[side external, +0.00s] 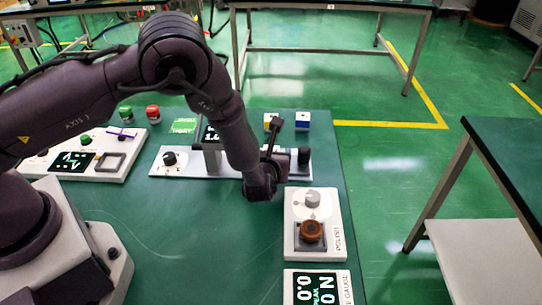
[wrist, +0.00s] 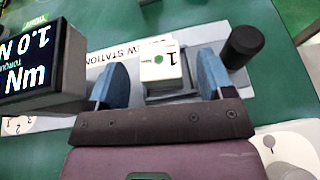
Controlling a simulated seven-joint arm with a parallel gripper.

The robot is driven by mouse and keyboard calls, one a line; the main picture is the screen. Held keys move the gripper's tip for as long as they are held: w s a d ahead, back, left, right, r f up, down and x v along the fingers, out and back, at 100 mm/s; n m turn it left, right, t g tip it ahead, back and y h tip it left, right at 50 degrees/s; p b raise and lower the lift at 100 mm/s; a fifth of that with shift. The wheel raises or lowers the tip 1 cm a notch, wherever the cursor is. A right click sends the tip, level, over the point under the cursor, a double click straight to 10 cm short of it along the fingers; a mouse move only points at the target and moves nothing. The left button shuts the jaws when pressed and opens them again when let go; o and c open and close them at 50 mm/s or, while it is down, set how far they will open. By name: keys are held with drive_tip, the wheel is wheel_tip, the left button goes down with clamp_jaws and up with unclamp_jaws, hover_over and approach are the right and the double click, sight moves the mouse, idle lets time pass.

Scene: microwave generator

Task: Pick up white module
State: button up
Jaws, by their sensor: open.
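My gripper (wrist: 161,72) is open, with one blue finger on each side of the module. There seems to be a gap between each finger and the block; whether either touches cannot be told. In the side view my wrist (side external: 259,182) is over the station panel (side external: 222,163), and the fingers and the module cannot be made out clearly.
A torque display (wrist: 45,65) stands left of my fingers, and a black cylinder (wrist: 243,46) stands close on the right. A panel with a brown knob (side external: 312,231) and a gauge panel (side external: 316,288) lie nearer the camera. Two small blocks (side external: 302,121) sit behind the station.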

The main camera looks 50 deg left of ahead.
drive_tip(key=shift+w+a+f, duration=0.1)
drive_tip(key=shift+w+a, duration=0.05)
drive_tip(key=shift+w, duration=0.05)
drive_tip(key=c, duration=1.1)
drive_tip(key=shift+o, duration=0.2)
